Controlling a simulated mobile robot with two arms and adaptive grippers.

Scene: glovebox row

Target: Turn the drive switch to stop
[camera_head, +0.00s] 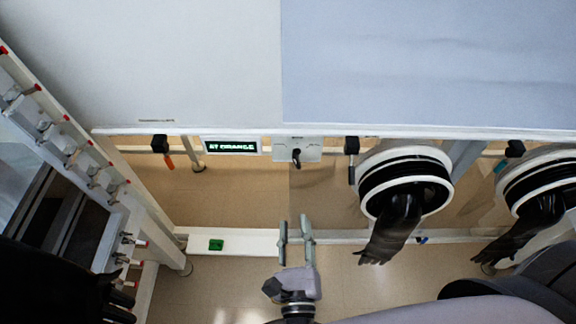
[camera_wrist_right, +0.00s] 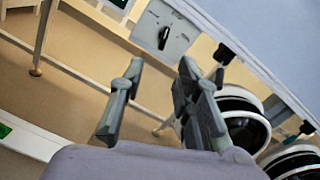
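The drive switch looks to be the small black knob (camera_head: 296,155) on a pale plate under the front edge of the cabinet. In the right wrist view the black knob (camera_wrist_right: 164,38) sits on the same plate (camera_wrist_right: 180,45), near the top. My right gripper (camera_head: 295,222) is below the knob in the head view, apart from it, with its fingers pointing up towards it. The two fingers are spread with nothing between them; they also show in the right wrist view (camera_wrist_right: 161,72).
A lit green display (camera_head: 231,147) is left of the switch plate. A black-handled lever (camera_head: 352,147) and a round glove port (camera_head: 363,185) with a hanging black glove (camera_head: 391,230) are to the right. A white rail (camera_head: 262,242) runs below. A rack (camera_head: 62,140) stands left.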

